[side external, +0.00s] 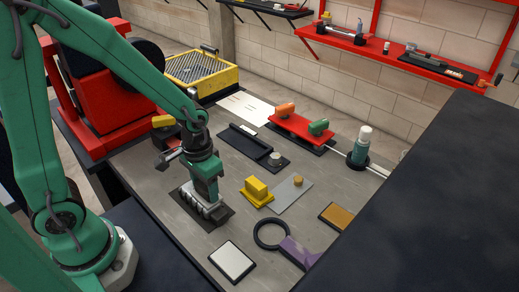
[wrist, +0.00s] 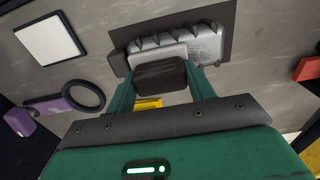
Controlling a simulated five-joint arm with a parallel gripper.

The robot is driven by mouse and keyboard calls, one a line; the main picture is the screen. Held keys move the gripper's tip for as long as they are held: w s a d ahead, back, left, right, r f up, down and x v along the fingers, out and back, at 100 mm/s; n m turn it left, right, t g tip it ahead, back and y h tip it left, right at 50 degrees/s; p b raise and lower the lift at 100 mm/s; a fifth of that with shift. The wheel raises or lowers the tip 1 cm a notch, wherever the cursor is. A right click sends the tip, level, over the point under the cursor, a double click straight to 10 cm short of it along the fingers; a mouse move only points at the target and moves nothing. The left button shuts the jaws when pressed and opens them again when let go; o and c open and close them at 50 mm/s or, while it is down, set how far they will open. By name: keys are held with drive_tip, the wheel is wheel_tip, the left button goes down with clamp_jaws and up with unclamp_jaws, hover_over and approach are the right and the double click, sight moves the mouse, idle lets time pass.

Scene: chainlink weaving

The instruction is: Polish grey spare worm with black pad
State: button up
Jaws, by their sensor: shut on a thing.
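The grey spare worm (side external: 203,204) lies on a dark mat (side external: 226,215) on the grey bench. My gripper (side external: 206,186) points down over the worm. It is shut on the black pad (wrist: 160,77), which sits between the two green fingers and overlaps the worm's near edge in the wrist view. I cannot tell whether the pad touches the worm. In the side view the pad is not clearly visible.
A white square plate (side external: 232,262), a dark ring (side external: 271,233) with a purple handle (side external: 298,253), and a yellow block (side external: 257,190) stand near the worm. A red rack (side external: 301,128) and a green bottle (side external: 361,146) are farther back. Bare bench lies between the mat and plate.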

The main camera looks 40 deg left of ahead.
drive_tip(key=shift+s+d, duration=0.1)
drive_tip(key=shift+d, duration=1.4)
drive_tip(key=shift+f, duration=0.15)
drive_tip(key=shift+c, duration=0.3)
drive_tip(key=shift+a, duration=1.85)
drive_tip(key=shift+a, duration=0.1)
drive_tip(key=shift+a, duration=1.65)
drive_tip(key=shift+a, duration=0.1)
